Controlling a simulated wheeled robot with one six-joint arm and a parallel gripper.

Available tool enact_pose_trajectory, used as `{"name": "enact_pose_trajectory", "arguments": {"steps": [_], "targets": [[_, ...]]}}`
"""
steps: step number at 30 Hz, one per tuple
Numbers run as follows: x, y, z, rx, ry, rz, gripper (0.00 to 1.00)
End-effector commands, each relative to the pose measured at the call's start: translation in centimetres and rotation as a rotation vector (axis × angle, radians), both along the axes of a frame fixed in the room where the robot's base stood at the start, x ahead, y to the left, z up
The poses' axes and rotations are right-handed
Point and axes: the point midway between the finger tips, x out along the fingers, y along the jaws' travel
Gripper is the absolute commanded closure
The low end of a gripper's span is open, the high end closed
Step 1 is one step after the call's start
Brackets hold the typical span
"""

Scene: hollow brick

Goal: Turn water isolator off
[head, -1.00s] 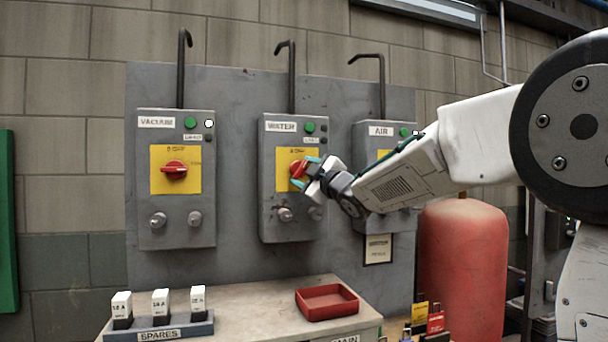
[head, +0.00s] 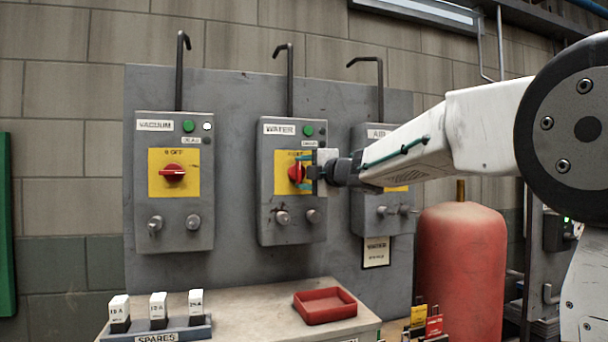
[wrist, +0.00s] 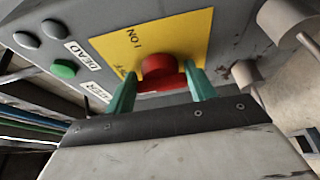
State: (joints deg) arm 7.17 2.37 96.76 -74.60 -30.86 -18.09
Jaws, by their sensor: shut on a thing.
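The water isolator (head: 292,216) is the middle grey box on the panel, labelled WATER, with a green lamp at its top. Its red rotary handle (head: 295,173) sits on a yellow plate, partly hidden by my gripper. My gripper (head: 305,172) reaches in from the right with its teal fingers at the handle. In the wrist view the two fingers stand either side of the red handle (wrist: 160,72), shut on it. The word ON shows on the yellow plate (wrist: 195,45) there. The handle's exact angle is hard to tell.
The vacuum isolator (head: 174,222) is on the left and the air isolator (head: 366,216) on the right, partly behind my arm. Below are a bench with a red tray (head: 325,306) and a spares rack (head: 160,330). A red cylinder (head: 461,265) stands at right.

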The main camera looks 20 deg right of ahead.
Motion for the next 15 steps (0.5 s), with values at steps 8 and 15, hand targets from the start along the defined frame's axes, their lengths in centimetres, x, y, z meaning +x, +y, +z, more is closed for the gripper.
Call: {"name": "enact_pose_trajectory", "arguments": {"steps": [8, 15], "targets": [[0.0, 0.08, -0.16, -0.013, 0.002, 0.002, 0.68], [0.01, 0.08, -0.17, -0.013, 0.002, 0.002, 0.37]]}}
